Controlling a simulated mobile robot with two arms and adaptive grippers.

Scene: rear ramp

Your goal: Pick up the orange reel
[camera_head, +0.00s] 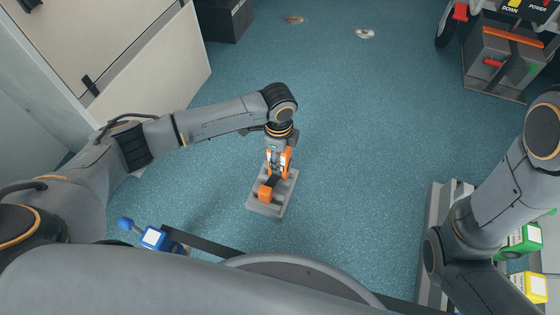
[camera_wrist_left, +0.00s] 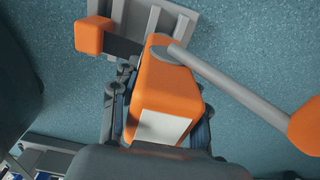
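The orange reel (camera_head: 286,158) has an orange body, a grey crank arm with an orange knob, and a black strap ending in an orange block. In the left wrist view, the reel body (camera_wrist_left: 165,85) with a white label fills the space between the fingers. My left gripper (camera_head: 276,160) points down over a grey slotted base (camera_head: 263,209). Its fingers (camera_wrist_left: 158,105) lie against both sides of the reel body and look shut on it. Whether the reel touches the base is hard to tell. My right gripper is out of view.
A blue item (camera_head: 152,237) is at lower left. Green (camera_head: 522,241) and yellow (camera_head: 532,287) items are at lower right, beyond my right arm. A white cabinet (camera_head: 150,60) stands upper left; a grey box (camera_head: 500,65) is upper right. Open blue floor surrounds the base.

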